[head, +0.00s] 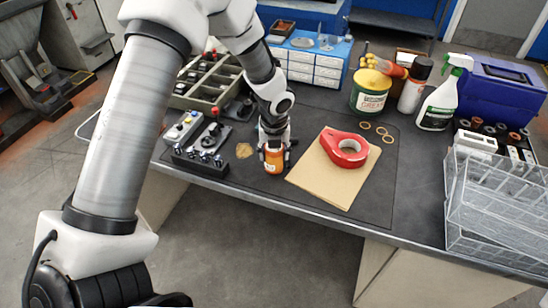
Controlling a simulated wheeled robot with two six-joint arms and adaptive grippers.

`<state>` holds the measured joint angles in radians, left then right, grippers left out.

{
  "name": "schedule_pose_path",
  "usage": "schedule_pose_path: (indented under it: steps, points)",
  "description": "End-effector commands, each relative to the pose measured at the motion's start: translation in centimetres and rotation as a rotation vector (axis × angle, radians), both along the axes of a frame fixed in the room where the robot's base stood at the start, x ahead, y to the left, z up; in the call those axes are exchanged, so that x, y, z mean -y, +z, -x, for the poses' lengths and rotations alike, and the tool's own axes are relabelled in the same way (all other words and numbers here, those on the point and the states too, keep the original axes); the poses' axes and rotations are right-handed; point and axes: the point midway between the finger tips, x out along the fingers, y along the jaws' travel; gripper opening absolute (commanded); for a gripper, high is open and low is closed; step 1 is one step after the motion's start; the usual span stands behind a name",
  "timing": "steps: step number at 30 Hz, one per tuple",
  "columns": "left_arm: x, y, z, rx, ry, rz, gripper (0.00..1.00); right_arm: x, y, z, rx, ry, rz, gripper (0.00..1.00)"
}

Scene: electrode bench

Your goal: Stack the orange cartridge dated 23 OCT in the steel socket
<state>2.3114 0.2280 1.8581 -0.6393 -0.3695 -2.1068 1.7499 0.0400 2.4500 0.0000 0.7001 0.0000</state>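An orange cartridge (273,162) with a pale label stands upright in the head view, near the front edge of the bench. The date on its label is too small to read. My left gripper (274,152) comes down on it from above, with its fingers at both sides, and looks shut on it. Whether the cartridge touches the bench or is just above it I cannot tell. I cannot make out the steel socket; my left arm covers part of the bench. My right gripper is not in view.
Black switch boxes (200,155) stand left of the gripper, with a divided tray (209,88) behind.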

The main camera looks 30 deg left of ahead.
Motion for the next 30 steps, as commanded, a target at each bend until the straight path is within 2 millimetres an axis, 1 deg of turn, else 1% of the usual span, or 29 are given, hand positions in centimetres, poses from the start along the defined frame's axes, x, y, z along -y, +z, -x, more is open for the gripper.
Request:
schedule_pose_path:
  steps: [1, 2, 8, 11, 16, 19, 22, 26, 30]
  points:
    - [0.0, -0.1, 0.0, -0.001, 0.0, 0.001, 0.1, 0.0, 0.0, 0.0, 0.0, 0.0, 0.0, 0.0]
    - [0.0, -0.1, 0.0, -0.001, 0.0, 0.001, 0.04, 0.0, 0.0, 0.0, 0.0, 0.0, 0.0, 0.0]
    - [0.0, 0.0, 0.1, -0.002, 0.0, 0.0, 0.03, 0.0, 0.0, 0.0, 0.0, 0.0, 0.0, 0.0]
    - [0.0, 0.4, 0.0, -0.001, 0.0, 0.0, 0.03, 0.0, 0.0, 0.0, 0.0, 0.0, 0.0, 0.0]
    - [0.0, 2.1, 0.0, 0.001, 0.001, 0.0, 0.03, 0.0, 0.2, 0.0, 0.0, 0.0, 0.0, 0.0]
    - [0.0, 3.6, 0.0, 0.003, 0.001, 0.001, 0.03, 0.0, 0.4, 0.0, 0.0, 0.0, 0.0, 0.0]
    - [1.1, 3.5, 1.8, -0.004, -0.003, -0.002, 0.03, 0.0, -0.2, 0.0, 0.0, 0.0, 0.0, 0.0]
    - [2.7, 3.8, 4.5, -0.002, -0.005, -0.002, 0.03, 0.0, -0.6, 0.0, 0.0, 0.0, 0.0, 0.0]
    - [4.9, 4.4, 8.2, -0.003, -0.004, -0.005, 0.03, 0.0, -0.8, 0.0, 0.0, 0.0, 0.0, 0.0]
